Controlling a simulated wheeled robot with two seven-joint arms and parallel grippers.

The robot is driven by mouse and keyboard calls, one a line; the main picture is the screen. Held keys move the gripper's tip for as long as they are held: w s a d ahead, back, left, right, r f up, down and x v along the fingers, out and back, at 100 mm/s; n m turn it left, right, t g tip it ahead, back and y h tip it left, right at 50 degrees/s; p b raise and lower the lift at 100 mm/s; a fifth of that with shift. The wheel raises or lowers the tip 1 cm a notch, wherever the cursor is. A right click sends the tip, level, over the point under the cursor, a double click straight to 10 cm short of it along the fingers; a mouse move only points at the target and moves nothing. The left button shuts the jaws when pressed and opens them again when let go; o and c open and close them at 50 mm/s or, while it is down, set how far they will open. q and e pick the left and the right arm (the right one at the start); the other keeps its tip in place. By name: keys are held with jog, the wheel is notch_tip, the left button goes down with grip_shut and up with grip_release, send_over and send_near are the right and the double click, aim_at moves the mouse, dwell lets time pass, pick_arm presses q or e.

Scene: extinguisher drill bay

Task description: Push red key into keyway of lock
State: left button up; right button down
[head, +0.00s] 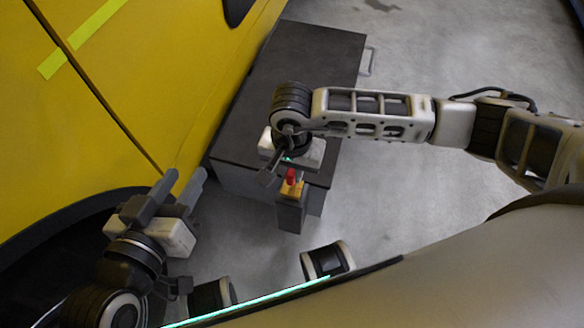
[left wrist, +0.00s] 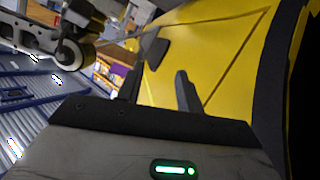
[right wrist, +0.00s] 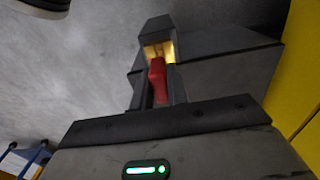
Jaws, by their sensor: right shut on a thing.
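The red key (head: 291,177) is held in my right gripper (head: 288,180). In the right wrist view the red key (right wrist: 157,82) sits between the two dark fingers, its far end close to the brass-coloured lock (right wrist: 159,50). In the head view the lock (head: 292,189) sits on a dark block at the front of the dark cabinet. I cannot tell whether the key's tip is inside the keyway, which is hidden. My left gripper (head: 186,187) is open and empty, beside the yellow vehicle. Its spread fingers also show in the left wrist view (left wrist: 158,92).
The dark cabinet (head: 296,60) stands against the yellow vehicle (head: 120,80), with a handle on its far side. Grey concrete floor (head: 400,200) is open to the right. The left wrist view shows blue racking (left wrist: 35,100) in the background.

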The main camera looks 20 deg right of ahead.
jog(key=shift+f, duration=0.1)
jog(key=shift+f+b, duration=0.25)
jog(key=shift+b, duration=0.1)
jog(key=shift+f+b, duration=1.9)
jog(key=shift+f, duration=0.05)
jog(key=c, duration=1.3)
grip_release()
